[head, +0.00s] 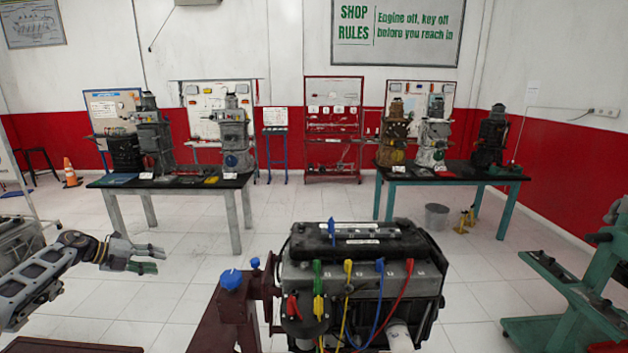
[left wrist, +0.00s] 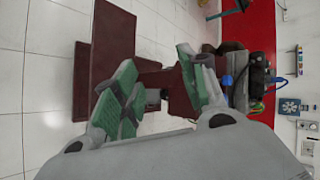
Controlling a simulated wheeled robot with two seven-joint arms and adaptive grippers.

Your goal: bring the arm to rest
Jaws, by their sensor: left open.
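My left gripper (head: 150,257) comes in from the left in the head view, held in the air left of the engine stand. Its grey fingers with green pads are apart and nothing is between them. In the left wrist view the open gripper (left wrist: 160,98) also shows empty, with the dark red stand (left wrist: 112,45) beyond it. My right gripper is not in view.
An engine (head: 360,280) with coloured leads is mounted on a dark red stand (head: 238,310) at front centre. Tables with engines stand behind, at left (head: 120,182) and right (head: 450,176). A green stand (head: 560,285) is at right. Tiled floor lies free between.

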